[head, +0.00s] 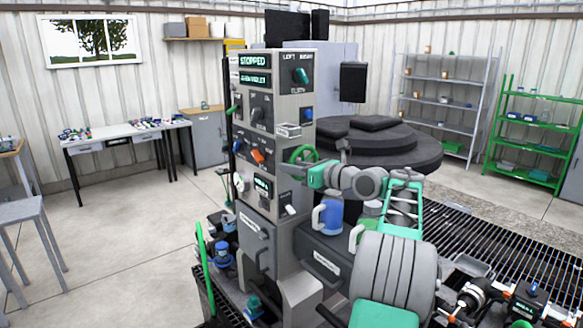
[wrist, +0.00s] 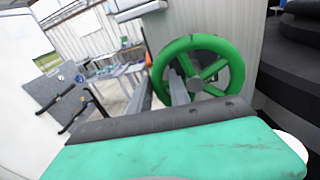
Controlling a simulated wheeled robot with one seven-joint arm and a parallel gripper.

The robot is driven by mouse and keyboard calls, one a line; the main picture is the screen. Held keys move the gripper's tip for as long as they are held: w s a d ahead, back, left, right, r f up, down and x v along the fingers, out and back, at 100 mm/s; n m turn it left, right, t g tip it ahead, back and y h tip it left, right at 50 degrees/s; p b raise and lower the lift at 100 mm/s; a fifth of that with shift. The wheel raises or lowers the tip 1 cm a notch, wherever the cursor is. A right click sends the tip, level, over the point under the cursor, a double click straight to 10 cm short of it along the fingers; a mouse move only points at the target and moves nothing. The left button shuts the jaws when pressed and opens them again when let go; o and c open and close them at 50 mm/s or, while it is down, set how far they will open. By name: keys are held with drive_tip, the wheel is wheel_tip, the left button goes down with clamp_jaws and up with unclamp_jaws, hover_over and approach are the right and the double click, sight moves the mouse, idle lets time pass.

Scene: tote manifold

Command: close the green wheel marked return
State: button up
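In the wrist view the wheel (wrist: 240,72) is large and close, just beyond my fingers. My gripper (head: 308,172) is at the wheel's lower part in the head view. In the wrist view, my gripper's fingers (wrist: 160,85) stand a little apart at the left part of the rim, one on the outer side and one over the spokes. Whether they press on the rim cannot be told. No return marking is legible on the wheel.
The grey column (head: 290,100) carries switches, knobs and a STOPPED display. A blue jug (head: 329,215) stands below my wrist. A dark round stepped platform (head: 390,145) is behind my arm. Open floor (head: 130,230) lies left of the column.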

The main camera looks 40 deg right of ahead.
drive_tip(key=b+v, duration=0.1)
drive_tip(key=v, duration=0.6)
drive_tip(key=shift+s, duration=0.4)
drive_tip(key=shift+d, duration=0.1)
